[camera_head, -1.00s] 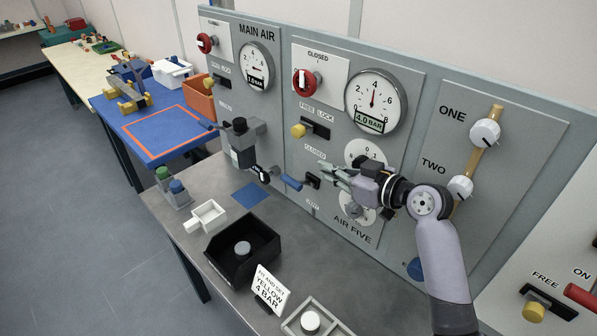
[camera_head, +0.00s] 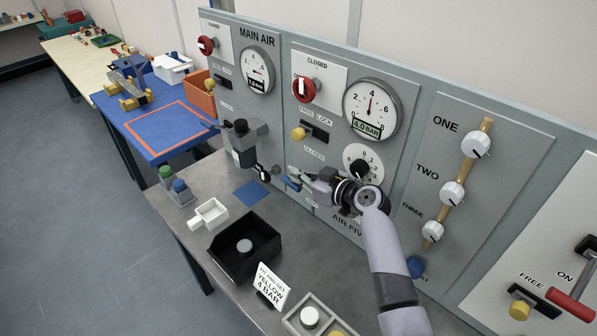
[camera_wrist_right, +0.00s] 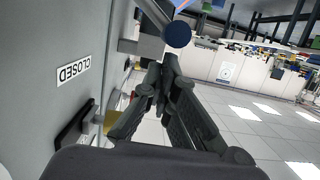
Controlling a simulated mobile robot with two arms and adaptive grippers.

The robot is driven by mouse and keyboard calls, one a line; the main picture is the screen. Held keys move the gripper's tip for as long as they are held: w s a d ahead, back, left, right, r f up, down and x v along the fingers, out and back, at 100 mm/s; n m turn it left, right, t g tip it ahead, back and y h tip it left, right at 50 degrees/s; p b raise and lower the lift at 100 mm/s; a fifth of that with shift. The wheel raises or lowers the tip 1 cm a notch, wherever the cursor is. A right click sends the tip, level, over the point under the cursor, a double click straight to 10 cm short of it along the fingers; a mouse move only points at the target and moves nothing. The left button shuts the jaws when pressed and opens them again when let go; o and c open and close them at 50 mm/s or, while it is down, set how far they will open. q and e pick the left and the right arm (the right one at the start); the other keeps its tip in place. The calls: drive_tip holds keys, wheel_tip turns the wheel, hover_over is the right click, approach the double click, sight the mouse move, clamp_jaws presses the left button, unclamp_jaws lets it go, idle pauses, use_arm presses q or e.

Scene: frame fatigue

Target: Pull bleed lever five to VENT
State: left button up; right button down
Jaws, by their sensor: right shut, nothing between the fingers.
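The bleed lever with a blue handle (camera_head: 291,184) sticks out from the panel below a CLOSED label (camera_head: 313,154), under the AIR FIVE gauge group. My right gripper (camera_head: 289,176) is shut and empty, with its fingertips right at the blue handle; I cannot tell whether they touch it. In the right wrist view the shut fingertips (camera_wrist_right: 166,73) point toward a round blue end (camera_wrist_right: 178,34) on a grey bar, just beyond them. A small label under the lever (camera_head: 311,203) is too small to read. My left gripper is not in view.
A yellow lock knob (camera_head: 299,134) and a red valve knob (camera_head: 305,90) are above the lever. A dark grey fixture (camera_head: 240,143) stands to the left. Below are a black bin (camera_head: 268,262) and a sign card (camera_head: 270,283). The blue mat (camera_head: 251,194) is bare.

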drive_tip(key=shift+f, duration=0.15)
drive_tip(key=shift+f+b, duration=0.1)
drive_tip(key=shift+b, duration=0.2)
drive_tip(key=shift+s+a+f+n+b, duration=0.2)
drive_tip(key=shift+n+b, duration=0.1)
drive_tip(key=shift+b, duration=0.1)
drive_tip(key=shift+s+a, duration=0.1)
wheel_tip(320, 180, down, 10)
drive_tip(key=s+a+n+t+h+b, duration=0.1)
drive_tip(key=s+a+n+t+b, duration=0.1)
drive_tip(key=n+b, duration=0.7)
drive_tip(key=t+b, duration=0.1)
drive_tip(key=b, duration=0.3)
drive_tip(key=shift+s+a+n+h, duration=0.3)
drive_tip(key=shift+n+h, duration=0.1)
